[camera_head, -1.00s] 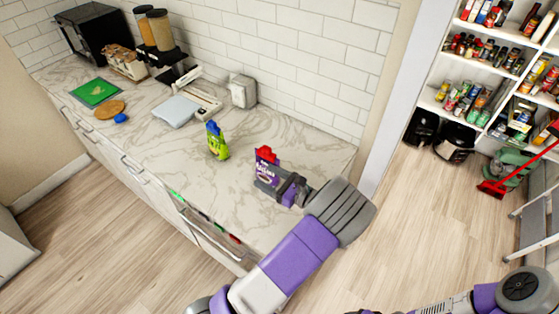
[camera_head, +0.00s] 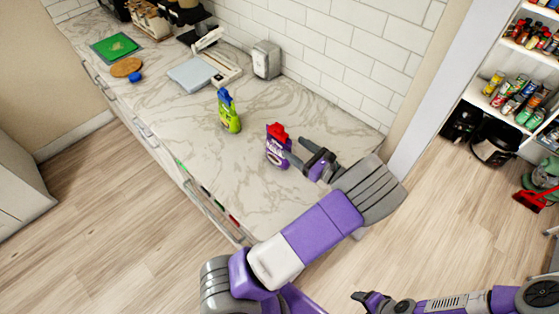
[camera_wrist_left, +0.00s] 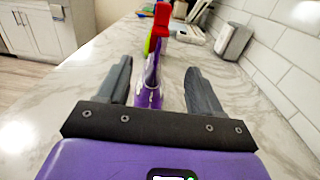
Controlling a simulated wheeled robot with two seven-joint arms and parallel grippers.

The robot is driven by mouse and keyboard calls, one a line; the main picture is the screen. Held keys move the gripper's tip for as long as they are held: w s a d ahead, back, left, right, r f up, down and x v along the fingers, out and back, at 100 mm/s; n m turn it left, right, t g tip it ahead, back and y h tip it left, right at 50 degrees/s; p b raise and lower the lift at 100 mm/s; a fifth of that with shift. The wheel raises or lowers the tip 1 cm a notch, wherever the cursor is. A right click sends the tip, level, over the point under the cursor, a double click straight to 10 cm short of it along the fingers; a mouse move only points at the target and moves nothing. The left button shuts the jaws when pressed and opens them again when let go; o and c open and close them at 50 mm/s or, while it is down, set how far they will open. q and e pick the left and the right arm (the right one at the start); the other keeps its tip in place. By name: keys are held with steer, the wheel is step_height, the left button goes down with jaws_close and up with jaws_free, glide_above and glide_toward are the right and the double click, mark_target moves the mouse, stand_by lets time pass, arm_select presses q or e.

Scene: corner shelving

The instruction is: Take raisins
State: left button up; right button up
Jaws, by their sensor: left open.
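A purple raisins pack (camera_head: 277,154) with a red top stands on the marble counter. My left gripper (camera_head: 306,160) is just right of it, open, with its fingers pointing at the pack. In the left wrist view the pack (camera_wrist_left: 153,80) shows edge-on, in line with the gap between the two spread fingers (camera_wrist_left: 160,80). Whether its near edge is inside the gap is hard to tell. My right gripper (camera_head: 372,300) is low in the head view, away from the counter, and its jaw opening is unclear.
A green pack with a blue top (camera_head: 229,113) stands left of the raisins. Farther back are a scale (camera_head: 193,74), a napkin holder (camera_head: 267,60), a round board (camera_head: 126,67) and a green board (camera_head: 115,47). The tiled wall bounds the counter behind. The counter's front is clear.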

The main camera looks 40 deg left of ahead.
mark_target(279, 147)
arm_select(q)
step_height(279, 147, down, 4)
steer(key=b, duration=0.2)
steer(key=shift+s+r+b, duration=0.15)
steer(key=shift+r+b, duration=0.05)
steer(key=shift+b, duration=0.2)
steer(key=shift+f, duration=0.15)
steer(key=shift+a, duration=0.35)
steer(key=a, duration=0.7)
steer(key=shift+f+b, duration=0.1)
steer(key=shift+b, duration=0.3)
steer(key=shift+d, duration=0.1)
steer(key=shift+c, duration=0.5)
jaws_close()
